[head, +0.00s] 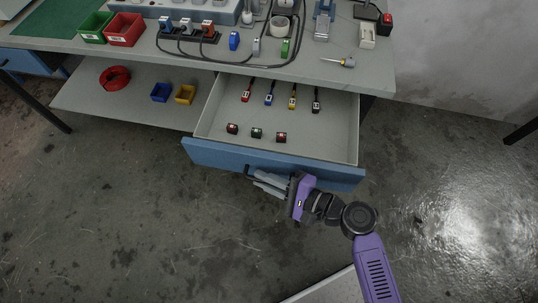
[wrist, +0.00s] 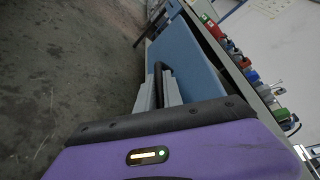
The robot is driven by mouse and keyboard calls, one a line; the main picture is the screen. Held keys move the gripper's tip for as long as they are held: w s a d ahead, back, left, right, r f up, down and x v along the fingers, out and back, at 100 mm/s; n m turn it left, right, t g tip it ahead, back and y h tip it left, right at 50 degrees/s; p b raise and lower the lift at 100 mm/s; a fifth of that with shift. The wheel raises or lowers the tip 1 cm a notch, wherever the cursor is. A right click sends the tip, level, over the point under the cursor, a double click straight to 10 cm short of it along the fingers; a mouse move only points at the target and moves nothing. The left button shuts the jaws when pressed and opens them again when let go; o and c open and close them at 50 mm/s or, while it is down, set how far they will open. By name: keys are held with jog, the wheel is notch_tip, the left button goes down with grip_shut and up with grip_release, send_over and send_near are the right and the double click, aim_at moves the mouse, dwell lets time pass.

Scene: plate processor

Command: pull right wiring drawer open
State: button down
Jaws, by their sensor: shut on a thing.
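The right wiring drawer (head: 300,158) has a blue front and a pale grey inside. It stands well out from under the workbench. A dark bar handle runs along its front, and the handle also shows in the wrist view (wrist: 158,82). My gripper (head: 254,179) is at the handle, shut on it, with its grey fingers reaching in from the right. In the wrist view the fingers (wrist: 160,88) lie on both sides of the dark handle, beside the blue front (wrist: 185,65). Most of the handle is hidden by my gripper in the head view.
In the drawer lie several coloured tools (head: 269,99) and small dark blocks (head: 256,133). The workbench top (head: 350,75) holds bins, plugs and a screwdriver (head: 338,62). A lower shelf (head: 110,100) holds a red coil (head: 115,77) and small bins. The floor in front is clear.

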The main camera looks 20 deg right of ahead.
jog(key=shift+s+a, duration=0.55)
jog(key=shift+s, duration=0.25)
jog(key=shift+s+a, duration=0.55)
jog(key=shift+s, duration=0.25)
jog(key=c, duration=1.8)
grip_release()
jog(key=shift+o, duration=0.2)
jog(key=v, duration=0.7)
jog(key=shift+s+d, duration=0.2)
jog(key=shift+s, duration=0.15)
